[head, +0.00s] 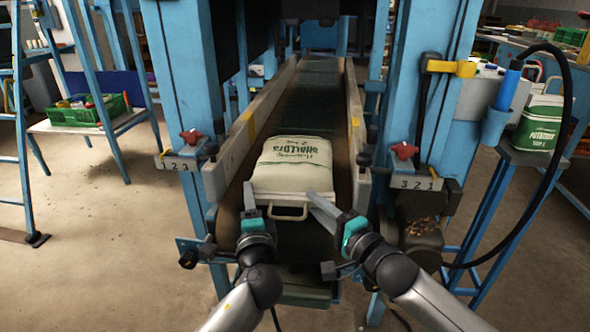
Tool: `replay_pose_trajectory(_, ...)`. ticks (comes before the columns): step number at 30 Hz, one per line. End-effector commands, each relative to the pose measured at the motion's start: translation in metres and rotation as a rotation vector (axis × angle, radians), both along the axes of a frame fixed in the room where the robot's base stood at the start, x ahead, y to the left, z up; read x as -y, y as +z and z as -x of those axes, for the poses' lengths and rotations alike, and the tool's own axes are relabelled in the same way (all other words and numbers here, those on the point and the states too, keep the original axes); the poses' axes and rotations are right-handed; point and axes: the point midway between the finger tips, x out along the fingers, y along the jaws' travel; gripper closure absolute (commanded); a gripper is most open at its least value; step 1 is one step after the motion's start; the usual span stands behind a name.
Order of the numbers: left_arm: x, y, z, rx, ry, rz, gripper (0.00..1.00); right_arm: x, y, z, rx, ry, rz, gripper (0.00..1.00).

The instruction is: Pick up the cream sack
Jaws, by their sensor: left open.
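The cream sack (292,168) lies flat on the conveyor belt, with green "SHALLOTS" lettering upside down to me. A pale loop handle (289,216) sticks out from its near end. My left gripper (249,194) is open at the sack's near left corner, left of the handle. My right gripper (312,201) is at the near right corner, right of the handle, with its fingers pointing up and left. Whether either gripper touches the sack is unclear, and the right jaw gap is hard to read.
The conveyor belt (309,91) runs away between raised side rails (246,133), with blue posts on both sides. A potato sack (538,124) stands on a stand at the right, near a hanging black hose (566,90). A green crate (88,112) sits on a shelf at the left.

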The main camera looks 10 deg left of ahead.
Motion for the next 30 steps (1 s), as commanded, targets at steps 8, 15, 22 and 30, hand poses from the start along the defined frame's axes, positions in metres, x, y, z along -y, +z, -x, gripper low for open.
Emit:
replay_pose_trajectory(8,0.001,0.0011,-0.0005,0.002,-0.003,0.0,1.0,0.0015,-0.0007,-0.0012,-0.002,-0.005,0.003,1.0)
replay_pose_trajectory(15,0.001,0.0015,-0.0009,0.003,-0.004,0.001,1.0,0.0015,-0.0005,-0.0012,-0.001,-0.004,0.002,1.0)
replay_pose_trajectory(22,0.0008,0.0018,-0.0012,0.003,-0.004,0.001,1.0,0.0012,-0.0003,-0.0006,-0.001,-0.002,0.001,1.0)
replay_pose_trajectory(30,0.0004,0.0019,-0.0015,0.003,-0.004,0.001,1.0,0.0005,-0.0002,0.0002,0.0,0.0,0.0,1.0)
